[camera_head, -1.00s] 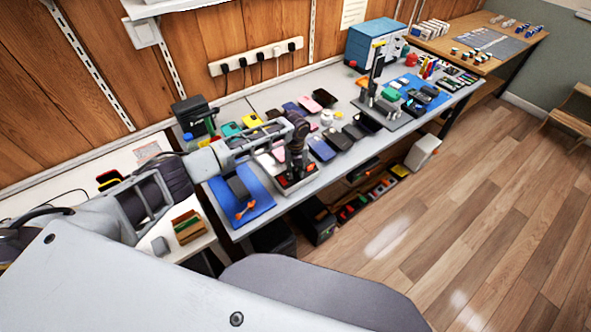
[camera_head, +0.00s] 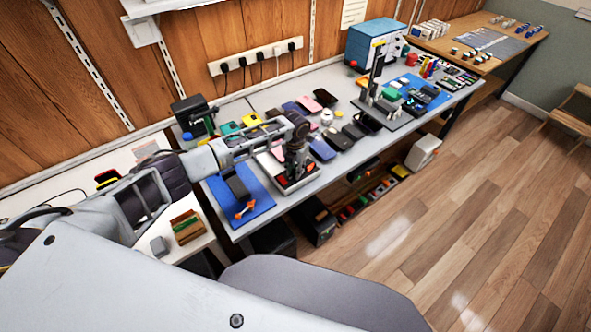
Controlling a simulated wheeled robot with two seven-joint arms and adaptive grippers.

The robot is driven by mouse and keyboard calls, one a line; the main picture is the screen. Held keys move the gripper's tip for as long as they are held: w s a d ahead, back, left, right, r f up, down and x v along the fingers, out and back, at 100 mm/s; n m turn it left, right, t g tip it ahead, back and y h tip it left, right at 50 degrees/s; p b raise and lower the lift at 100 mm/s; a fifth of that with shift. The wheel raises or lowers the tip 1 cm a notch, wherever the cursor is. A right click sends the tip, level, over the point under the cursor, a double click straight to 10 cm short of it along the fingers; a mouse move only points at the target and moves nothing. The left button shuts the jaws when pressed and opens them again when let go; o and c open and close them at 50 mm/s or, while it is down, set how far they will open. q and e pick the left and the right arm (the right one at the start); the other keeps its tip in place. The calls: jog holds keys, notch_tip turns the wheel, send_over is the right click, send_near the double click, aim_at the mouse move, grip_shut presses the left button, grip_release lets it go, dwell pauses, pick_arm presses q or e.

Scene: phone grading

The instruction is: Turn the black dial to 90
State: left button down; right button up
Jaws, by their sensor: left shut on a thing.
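My left gripper (camera_head: 293,172) points down over a light-coloured device with a dark top (camera_head: 300,184) near the front edge of the workbench. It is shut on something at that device. The black dial cannot be made out separately; the gripper and wrist cover that spot. Any scale or number is too small to read. My right gripper is out of view.
A blue mat (camera_head: 258,209) with a dark phone and an orange-handled tool lies left of the gripper. Several phones lie behind and to the right. A microscope-like stand (camera_head: 376,75) and a blue box (camera_head: 372,44) stand further right.

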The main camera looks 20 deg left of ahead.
aim_at(295, 171)
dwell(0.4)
pick_arm(q)
jog(key=c, duration=1.2)
grip_release()
jog(key=shift+r, duration=6)
